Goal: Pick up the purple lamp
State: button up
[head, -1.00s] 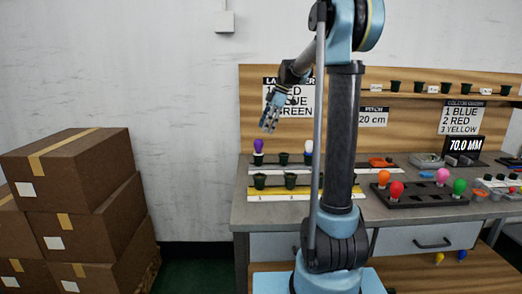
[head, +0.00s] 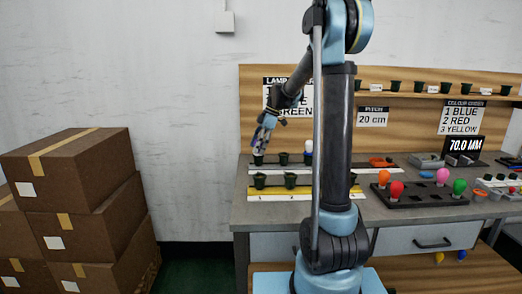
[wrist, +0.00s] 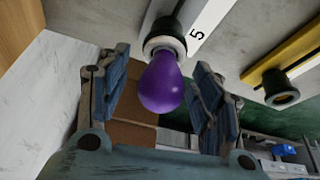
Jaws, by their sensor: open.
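The purple lamp (wrist: 162,84) stands in a dark socket (wrist: 165,46) on a white strip. In the wrist view it sits between the two blue-grey fingers of my gripper (wrist: 160,66), with a gap on each side. The fingers are open and not touching the lamp. In the head view my gripper (head: 262,138) is over the left end of the white strip and hides most or all of the lamp; the lamp's socket (head: 258,160) shows just below the fingers.
A yellow strip (head: 288,194) with dark sockets lies in front. A black tray (head: 425,202) of coloured lamps is farther right. Cardboard boxes (head: 100,180) are stacked at left.

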jog(key=shift+c, duration=0.3)
jog(key=c, duration=1.2)
